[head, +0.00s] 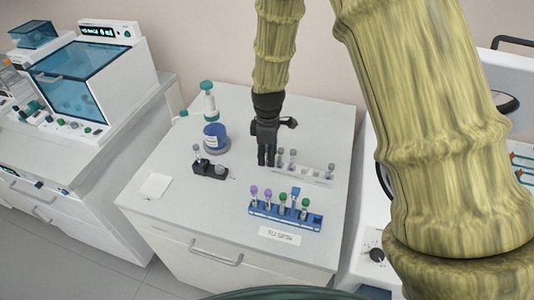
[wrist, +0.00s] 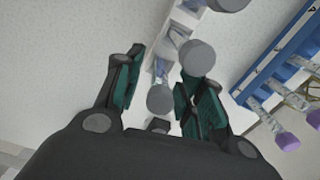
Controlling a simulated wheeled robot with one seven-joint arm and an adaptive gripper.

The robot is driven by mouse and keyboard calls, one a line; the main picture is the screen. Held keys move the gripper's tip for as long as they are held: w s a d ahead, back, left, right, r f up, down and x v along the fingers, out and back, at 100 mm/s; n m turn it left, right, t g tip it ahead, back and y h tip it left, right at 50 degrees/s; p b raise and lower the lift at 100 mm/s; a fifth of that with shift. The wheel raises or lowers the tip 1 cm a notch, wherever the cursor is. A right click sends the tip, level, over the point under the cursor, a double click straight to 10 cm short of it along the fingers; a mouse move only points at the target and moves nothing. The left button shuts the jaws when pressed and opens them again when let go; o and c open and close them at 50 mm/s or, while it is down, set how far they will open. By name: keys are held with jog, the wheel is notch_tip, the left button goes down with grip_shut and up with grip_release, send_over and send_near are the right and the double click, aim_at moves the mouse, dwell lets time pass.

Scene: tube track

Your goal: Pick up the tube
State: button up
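My gripper (head: 266,160) points down at the left end of a white rack (head: 318,180) holding grey-capped tubes (head: 292,155). In the wrist view my gripper (wrist: 162,68) has its two green-padded fingers spread apart. One grey-capped tube (wrist: 160,98) shows in the gap between them, and I cannot tell whether either finger touches it. Another grey cap (wrist: 197,57) lies close to the right fingertip. The white rack (wrist: 184,18) runs up from the gap. The tubes' lower parts are mostly hidden.
A blue rack (head: 290,217) with purple-, green- and blue-capped tubes stands nearer the front, above a paper label (head: 282,235). A small black holder (head: 208,170), a blue-labelled container (head: 215,138) and a teal-capped bottle (head: 209,104) stand to the left. The counter's front left is mostly clear.

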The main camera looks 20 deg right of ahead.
jog(key=shift+s, duration=0.4)
jog(key=shift+f, duration=0.15)
jog(key=shift+w+f, duration=0.6)
jog(key=shift+w, duration=0.05)
jog(key=shift+s+r, duration=0.3)
jog(key=shift+s, duration=0.05)
jog(key=c, duration=0.6)
grip_shut()
jog(key=shift+w+f, duration=0.15)
